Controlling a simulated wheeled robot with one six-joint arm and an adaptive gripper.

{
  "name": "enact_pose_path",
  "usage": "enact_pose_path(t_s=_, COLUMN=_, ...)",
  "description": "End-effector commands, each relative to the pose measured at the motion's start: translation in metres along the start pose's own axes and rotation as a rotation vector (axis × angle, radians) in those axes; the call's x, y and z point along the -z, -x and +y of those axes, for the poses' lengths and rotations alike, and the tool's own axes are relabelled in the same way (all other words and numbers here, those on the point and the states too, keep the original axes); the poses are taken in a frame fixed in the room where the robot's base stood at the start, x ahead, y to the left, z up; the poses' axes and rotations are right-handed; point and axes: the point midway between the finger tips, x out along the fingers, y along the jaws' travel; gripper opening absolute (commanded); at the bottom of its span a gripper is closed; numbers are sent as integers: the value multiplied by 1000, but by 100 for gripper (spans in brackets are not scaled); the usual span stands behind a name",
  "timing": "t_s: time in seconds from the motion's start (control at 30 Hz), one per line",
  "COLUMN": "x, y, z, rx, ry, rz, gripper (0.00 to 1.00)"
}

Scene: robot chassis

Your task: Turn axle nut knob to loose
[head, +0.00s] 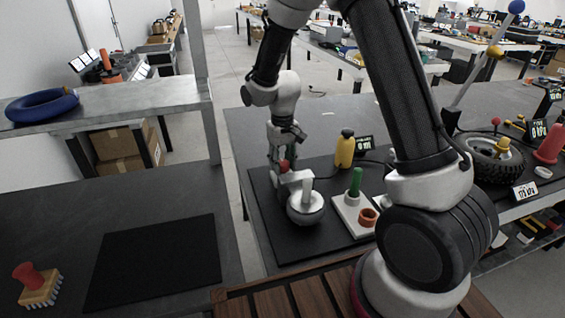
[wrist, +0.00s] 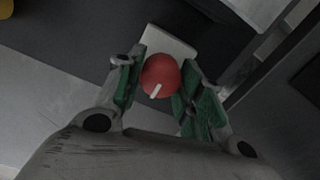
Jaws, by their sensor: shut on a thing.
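The axle nut knob is a round red knob (wrist: 160,75) with a white pointer line on its face. The line points down and slightly left in the wrist view. The knob sits on a white bracket (wrist: 171,43). My gripper (wrist: 158,82) has its green-padded fingers on both sides of the knob and is shut on it. In the head view my gripper (head: 282,160) reaches down to the red knob (head: 283,167), partly hidden by the fingers. A white round-based fixture (head: 306,207) stands just in front of it on the black mat. Any loose or tight marking cannot be read.
A yellow bottle (head: 345,149) stands right of my gripper. A white board (head: 352,214) holds a green peg (head: 355,181) and an orange ring (head: 368,217). A wheel (head: 487,160) lies farther right. The left black mat (head: 155,262) is bare.

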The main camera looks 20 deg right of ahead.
Motion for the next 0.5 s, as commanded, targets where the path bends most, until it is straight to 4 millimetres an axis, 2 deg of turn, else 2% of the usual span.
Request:
enact_pose_path(t_s=0.3, x=4, y=2, z=0, rx=-1, ry=5, rz=10, gripper=13)
enact_pose_path(t_s=0.33, x=4, y=2, z=0, rx=-1, ry=5, rz=10, gripper=42)
enact_pose_path(t_s=0.4, x=3, y=2, z=0, rx=-1, ry=4, rz=9, gripper=55)
enact_pose_path(t_s=0.43, x=3, y=2, z=0, rx=-1, ry=4, rz=8, gripper=58)
enact_pose_path(t_s=0.5, x=3, y=1, z=0, rx=-1, ry=3, rz=7, gripper=58)
